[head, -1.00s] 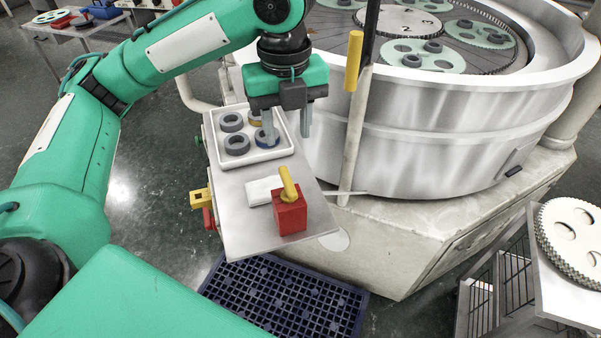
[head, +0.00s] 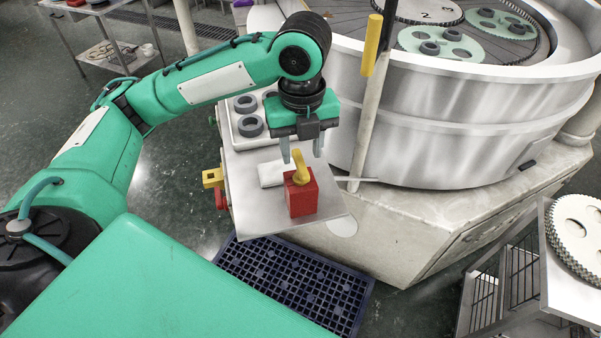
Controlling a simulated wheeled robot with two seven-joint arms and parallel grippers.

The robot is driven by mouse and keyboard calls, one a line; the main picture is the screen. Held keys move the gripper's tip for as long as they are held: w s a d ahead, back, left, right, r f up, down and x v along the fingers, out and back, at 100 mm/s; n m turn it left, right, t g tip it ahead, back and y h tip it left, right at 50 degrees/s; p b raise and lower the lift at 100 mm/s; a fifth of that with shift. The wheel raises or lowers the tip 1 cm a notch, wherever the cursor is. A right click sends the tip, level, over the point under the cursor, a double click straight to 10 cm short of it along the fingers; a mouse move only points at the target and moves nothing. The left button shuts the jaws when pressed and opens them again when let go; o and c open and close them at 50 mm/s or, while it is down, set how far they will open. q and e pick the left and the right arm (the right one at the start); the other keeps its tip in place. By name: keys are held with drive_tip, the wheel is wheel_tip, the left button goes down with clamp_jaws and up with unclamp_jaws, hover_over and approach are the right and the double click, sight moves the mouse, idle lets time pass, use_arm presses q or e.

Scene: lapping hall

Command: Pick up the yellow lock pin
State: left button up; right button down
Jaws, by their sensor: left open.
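The yellow lock pin (head: 300,170) stands in the top of a red block (head: 302,199) on the small metal shelf (head: 258,217). Its upper end leans a little to the left. My left gripper (head: 302,159) is open, fingers pointing down, just above and around the pin's top as seen from here. I cannot tell how far the fingertips are from the pin in depth. My right gripper is not in view.
A white tray (head: 233,131) with grey rings sits at the shelf's back, partly hidden by my arm. A white block (head: 271,174) lies left of the red block. A yellow-handled upright bar (head: 371,45) and the large round machine (head: 450,130) stand close on the right. A dark grid mat (head: 290,285) is on the floor.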

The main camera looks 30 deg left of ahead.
sight(300, 162)
use_arm(q)
wheel_tip(300, 162, down, 4)
drive_tip(key=shift+a+r+p, duration=0.1)
drive_tip(key=shift+a+p, duration=0.05)
drive_tip(key=shift+p, duration=0.6)
drive_tip(key=shift+f, duration=0.55)
clamp_jaws()
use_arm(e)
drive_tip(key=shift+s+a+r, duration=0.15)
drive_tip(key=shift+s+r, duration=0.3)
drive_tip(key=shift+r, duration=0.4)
